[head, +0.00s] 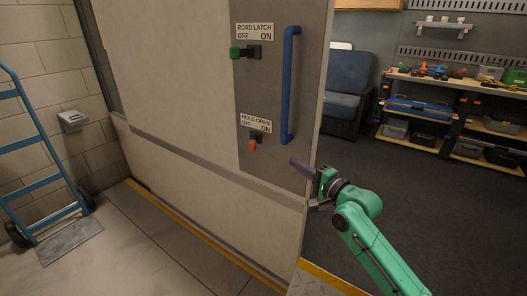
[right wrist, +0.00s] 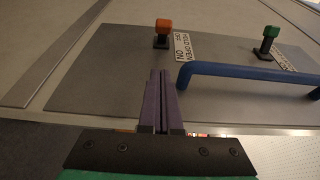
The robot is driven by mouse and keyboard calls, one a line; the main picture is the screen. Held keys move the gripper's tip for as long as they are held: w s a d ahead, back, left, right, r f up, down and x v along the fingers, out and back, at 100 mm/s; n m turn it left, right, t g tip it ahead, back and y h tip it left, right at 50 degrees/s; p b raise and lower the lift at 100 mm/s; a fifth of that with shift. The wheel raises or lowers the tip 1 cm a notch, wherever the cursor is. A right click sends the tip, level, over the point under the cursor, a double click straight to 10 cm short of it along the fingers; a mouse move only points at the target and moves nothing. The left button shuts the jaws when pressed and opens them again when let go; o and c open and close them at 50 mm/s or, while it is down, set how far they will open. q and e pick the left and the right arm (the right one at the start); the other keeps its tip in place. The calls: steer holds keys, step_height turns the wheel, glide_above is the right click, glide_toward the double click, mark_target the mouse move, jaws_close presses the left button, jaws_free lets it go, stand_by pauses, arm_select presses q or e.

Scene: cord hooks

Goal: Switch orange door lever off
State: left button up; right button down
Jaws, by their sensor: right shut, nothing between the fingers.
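The orange door lever (head: 252,144) sits under the "HOLD OPEN" OFF/ON label (head: 256,123) on the grey plate of the door. In the head view its handle hangs roughly downward, below and between the two words. It also shows in the right wrist view, where the orange lever (right wrist: 163,27) stands up from the plate, beyond the fingertips. My right gripper (head: 294,162) is to the right of the lever and a little lower, apart from it. In the right wrist view its purple fingers (right wrist: 159,75) are together with nothing between them. My left gripper is not in view.
A green lever (head: 237,53) under the "ROAD LATCH" label and a blue vertical handle (head: 289,85) are on the same door plate. A blue hand truck (head: 38,150) stands left. A workbench (head: 455,90) and blue seat (head: 347,80) are beyond the door.

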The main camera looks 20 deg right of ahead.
mark_target(254, 143)
steer(key=x, duration=0.9)
steer(key=shift+r, duration=0.1)
steer(key=a, duration=0.1)
steer(key=w+a, duration=0.2)
steer(key=shift+a, duration=0.35)
steer(key=shift+s+p, duration=0.1)
steer(key=shift+p, duration=0.2)
